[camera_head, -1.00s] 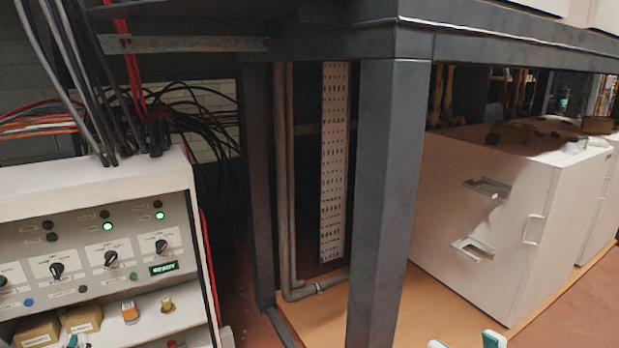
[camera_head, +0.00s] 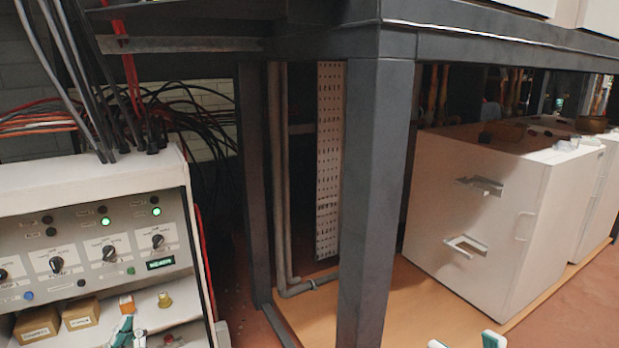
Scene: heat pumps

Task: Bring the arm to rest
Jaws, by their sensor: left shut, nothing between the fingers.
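My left gripper (camera_head: 125,326), white and teal, shows at the bottom left edge of the head view. It is shut with nothing between its fingers. It is in front of the lower shelf of the control cabinet (camera_head: 85,215), beside small boxes; I cannot tell whether it touches anything. Two separate white and teal parts of my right gripper (camera_head: 466,342) just show at the bottom edge, right of centre. The rest of it is cut off by the frame, so its opening is unclear.
The cabinet has knobs and green lamps. Two cardboard boxes (camera_head: 58,317) and an orange-topped item (camera_head: 127,304) sit on its shelf. A dark steel frame post (camera_head: 372,200) stands in the middle. A white unit with handles (camera_head: 490,215) is at right. Cables (camera_head: 100,80) hang at upper left.

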